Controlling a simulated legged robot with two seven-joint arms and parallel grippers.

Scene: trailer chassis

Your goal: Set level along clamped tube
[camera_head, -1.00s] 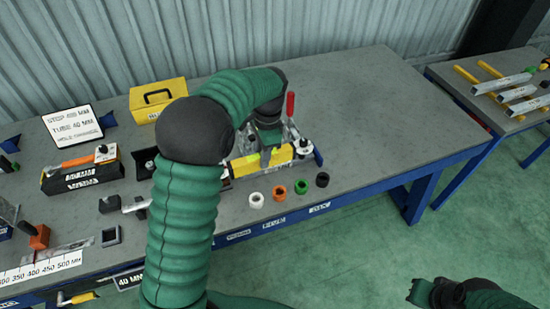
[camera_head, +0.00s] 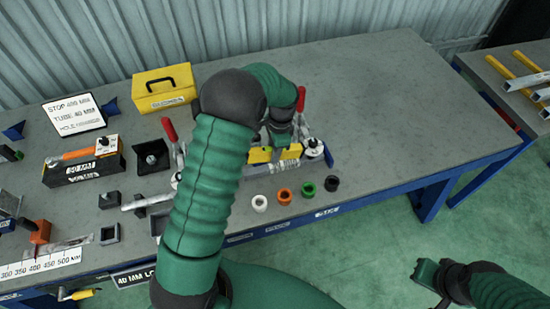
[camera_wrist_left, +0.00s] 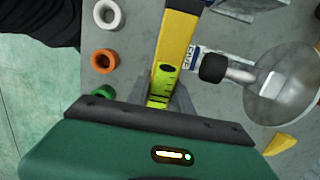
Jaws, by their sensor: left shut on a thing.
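The yellow level (camera_head: 262,155) lies along the back workbench area, by the silver tube (camera_head: 254,171), which shows in front of and below it. I cannot tell whether they touch. My left gripper (camera_head: 281,142) is shut on the level from above, near its right part. In the left wrist view the level (camera_wrist_left: 176,45) runs up from between the fingers (camera_wrist_left: 163,98), with a green vial showing. Red-handled clamps stand at the left (camera_head: 170,130) and right (camera_head: 301,98); my arm hides part of the setup. My right gripper (camera_head: 432,274) hangs over the floor, its jaw state unclear.
White (camera_head: 260,203), orange (camera_head: 284,195), green (camera_head: 308,189) and black (camera_head: 332,183) rings lie along the front edge. A yellow toolbox (camera_head: 163,93) and a sign (camera_head: 74,115) stand behind. The bench's right side is clear. A second table (camera_head: 515,95) holds bars.

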